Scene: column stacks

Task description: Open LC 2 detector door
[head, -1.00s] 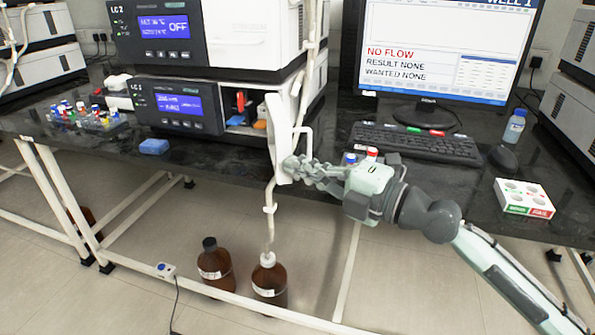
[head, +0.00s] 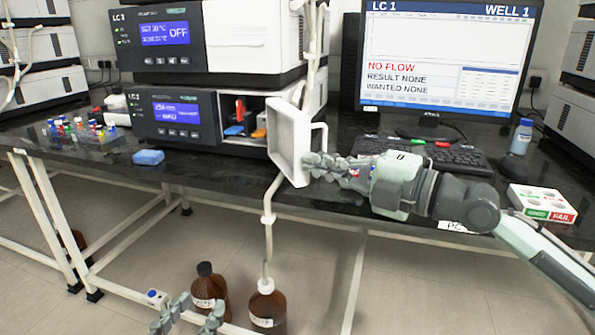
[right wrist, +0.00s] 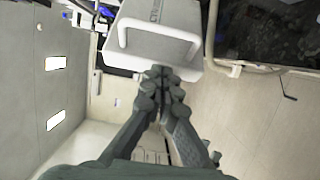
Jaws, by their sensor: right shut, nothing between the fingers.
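The upper unit (head: 165,35) carries an LC 2 label, and its screen reads OFF. The unit below it (head: 172,118) has a label too small to read surely. Its compartment (head: 238,118) is uncovered, with coloured items inside. The white door (head: 290,140) stands swung out at its right, with a bar handle (head: 319,137). My right gripper (head: 310,161) is shut and empty at the door's lower right edge; contact is unclear. In the right wrist view, its fingertips (right wrist: 160,75) lie just below the handle (right wrist: 158,42). My left gripper (head: 200,302) is open and empty, low before the bench.
A keyboard (head: 425,153) and monitor (head: 450,55) stand right of the door. A vial rack (head: 85,135) and blue block (head: 148,157) lie left. Brown bottles (head: 268,308) stand on the floor. A white tube (head: 268,215) hangs under the door.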

